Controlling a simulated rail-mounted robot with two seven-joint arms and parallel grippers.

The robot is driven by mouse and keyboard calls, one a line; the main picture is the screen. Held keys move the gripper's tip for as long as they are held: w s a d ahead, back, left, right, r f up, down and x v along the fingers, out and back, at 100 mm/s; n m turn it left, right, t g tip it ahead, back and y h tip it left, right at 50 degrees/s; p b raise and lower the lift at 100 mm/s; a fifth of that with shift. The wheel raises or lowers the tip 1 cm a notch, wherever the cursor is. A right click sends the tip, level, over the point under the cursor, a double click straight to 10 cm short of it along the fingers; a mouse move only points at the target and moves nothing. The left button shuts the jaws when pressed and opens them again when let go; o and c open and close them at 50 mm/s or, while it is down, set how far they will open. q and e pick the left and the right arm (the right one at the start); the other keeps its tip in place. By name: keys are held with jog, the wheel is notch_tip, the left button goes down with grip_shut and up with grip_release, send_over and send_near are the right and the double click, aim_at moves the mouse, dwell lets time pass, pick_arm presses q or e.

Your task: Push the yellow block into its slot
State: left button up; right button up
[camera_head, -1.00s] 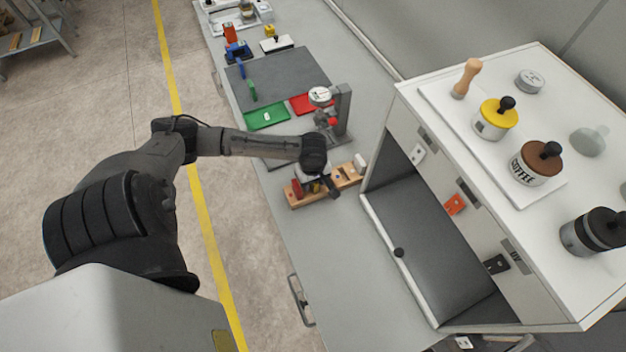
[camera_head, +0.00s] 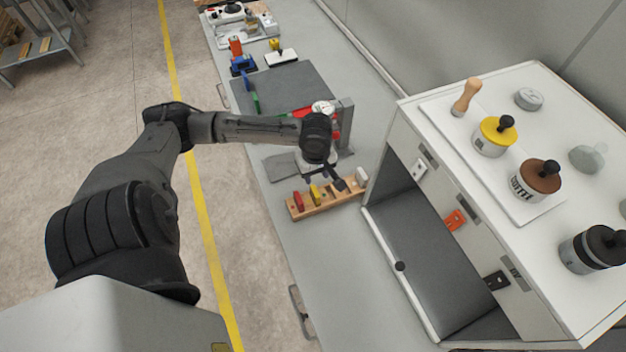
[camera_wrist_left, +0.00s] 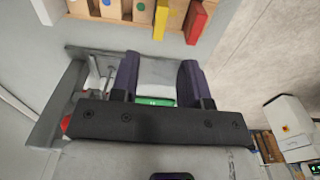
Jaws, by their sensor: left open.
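The yellow block (camera_head: 315,194) stands upright in the wooden rack (camera_head: 326,206), next to the red block (camera_head: 298,201). Its top sticks up above the rack; how deep it sits cannot be told. In the left wrist view the yellow block (camera_wrist_left: 160,20) and the red block (camera_wrist_left: 196,22) show at the top edge, beyond the fingertips. My left gripper (camera_head: 325,178) is above the far side of the rack, apart from the yellow block. Its two fingers (camera_wrist_left: 158,72) are spread, with nothing between them. My right gripper is not in view.
A white block (camera_head: 361,176) is at the rack's right end. A grey stand (camera_head: 344,125) is behind my gripper. A white cabinet (camera_head: 400,130) with an open bay stands close on the right. The bench in front of the rack (camera_head: 310,240) is clear.

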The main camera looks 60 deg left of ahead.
pick_arm(q)
jog(key=s+d+f+m+t+h, duration=0.1)
jog(key=s+d+f+m, duration=0.2)
jog(key=d+m, duration=0.25)
jog(key=s+d+f+m, duration=0.3)
jog(key=d+m, duration=0.1)
jog(key=d, duration=0.3)
jog(key=s+d+m+t, duration=0.2)
jog(key=s+d+m, duration=0.5)
jog(key=m, duration=0.3)
jog(key=shift+s+d+r+t+y, duration=0.3)
jog(key=shift+s+y, duration=0.1)
jog(key=shift+s, duration=0.25)
